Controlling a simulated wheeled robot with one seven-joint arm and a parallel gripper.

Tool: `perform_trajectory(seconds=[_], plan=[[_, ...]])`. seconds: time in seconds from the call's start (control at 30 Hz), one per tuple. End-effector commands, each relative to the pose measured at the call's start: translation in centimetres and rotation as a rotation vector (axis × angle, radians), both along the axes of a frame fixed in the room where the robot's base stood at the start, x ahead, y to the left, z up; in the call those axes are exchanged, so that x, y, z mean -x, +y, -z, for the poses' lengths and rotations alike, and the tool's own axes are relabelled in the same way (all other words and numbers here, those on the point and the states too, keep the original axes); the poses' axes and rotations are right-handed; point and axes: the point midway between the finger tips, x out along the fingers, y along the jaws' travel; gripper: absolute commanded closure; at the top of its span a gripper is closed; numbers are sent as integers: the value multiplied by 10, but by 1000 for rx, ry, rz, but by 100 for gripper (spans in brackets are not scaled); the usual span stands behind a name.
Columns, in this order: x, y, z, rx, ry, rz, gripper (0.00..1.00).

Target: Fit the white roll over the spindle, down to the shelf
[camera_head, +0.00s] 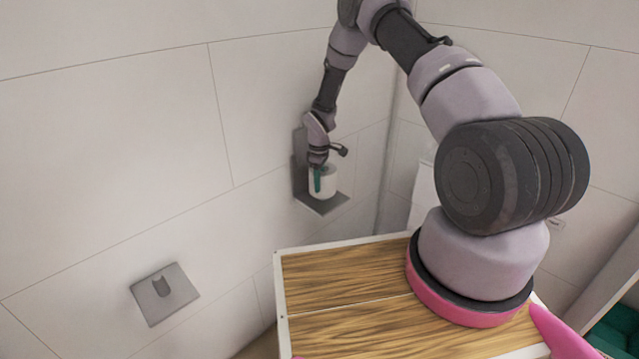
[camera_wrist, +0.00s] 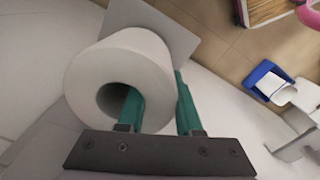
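The white roll (camera_head: 327,184) is upright at the grey wall-mounted shelf (camera_head: 321,204), directly over its plate. I cannot tell whether its bottom touches the shelf. In the wrist view the roll (camera_wrist: 116,62) shows its open core, and the shelf (camera_wrist: 155,24) is behind it. My gripper (camera_head: 322,172) reaches down from above. Its teal fingers (camera_wrist: 158,88) straddle the roll's wall, one in the core and one outside, and appear closed on it. The spindle is not visible; the roll and finger hide any part inside the core.
A grey back plate (camera_head: 299,160) stands behind the shelf on the tiled wall. A square plate with a hook (camera_head: 163,293) is on the wall at lower left. In the wrist view a blue bin (camera_wrist: 268,80) with a white item is on the floor at right.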

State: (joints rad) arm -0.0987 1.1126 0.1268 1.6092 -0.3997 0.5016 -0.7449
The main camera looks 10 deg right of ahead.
Motion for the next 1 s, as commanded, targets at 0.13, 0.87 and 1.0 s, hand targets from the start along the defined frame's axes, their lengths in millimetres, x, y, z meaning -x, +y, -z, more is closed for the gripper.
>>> perform_trajectory(seconds=[0.13,0.87,1.0], plan=[[3,-1,7,1,4,-5,33],[3,-1,-87,0,-4,-1,33],[3,0,-103,0,-4,-1,33]])
